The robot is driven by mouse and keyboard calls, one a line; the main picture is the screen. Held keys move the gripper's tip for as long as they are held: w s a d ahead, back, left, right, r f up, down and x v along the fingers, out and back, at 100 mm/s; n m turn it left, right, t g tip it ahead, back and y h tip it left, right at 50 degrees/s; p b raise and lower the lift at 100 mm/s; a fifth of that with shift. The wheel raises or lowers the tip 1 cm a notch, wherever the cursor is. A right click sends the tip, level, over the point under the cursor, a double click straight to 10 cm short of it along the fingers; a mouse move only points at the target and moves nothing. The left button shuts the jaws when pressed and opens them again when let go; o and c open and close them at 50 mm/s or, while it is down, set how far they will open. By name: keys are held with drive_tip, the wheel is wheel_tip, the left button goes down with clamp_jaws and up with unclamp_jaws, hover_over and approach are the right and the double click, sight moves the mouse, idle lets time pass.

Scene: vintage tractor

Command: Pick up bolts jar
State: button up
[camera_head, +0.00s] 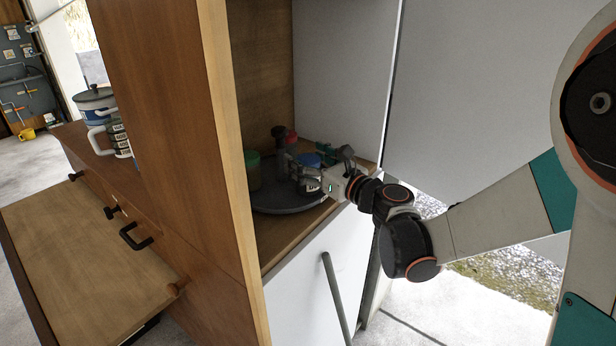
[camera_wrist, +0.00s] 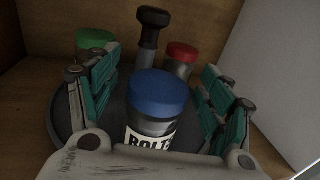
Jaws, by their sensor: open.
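The bolts jar (camera_wrist: 150,125) has a blue lid and a white label reading "BOLTS", partly cut off at the bottom. It stands upright on a dark round tray (camera_wrist: 66,110) inside the cabinet. My gripper (camera_wrist: 160,88) is open, with one teal-padded finger on each side of the jar and a visible gap on both sides. In the head view my gripper (camera_head: 322,162) reaches into the cabinet over the tray (camera_head: 290,206), and the blue lid (camera_head: 310,160) shows between its fingers. The jar's lower part is hidden by my gripper's body in the wrist view.
A green-lidded jar (camera_wrist: 93,40), a dark-handled item (camera_wrist: 150,40) and a red-lidded jar (camera_wrist: 180,58) stand behind the bolts jar on the tray. The wooden cabinet side (camera_head: 225,140) is on the left and a pale wall (camera_head: 345,70) on the right.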

drive_tip(key=shift+c, duration=0.6)
drive_tip(key=c, duration=1.3)
drive_tip(key=shift+r, duration=0.15)
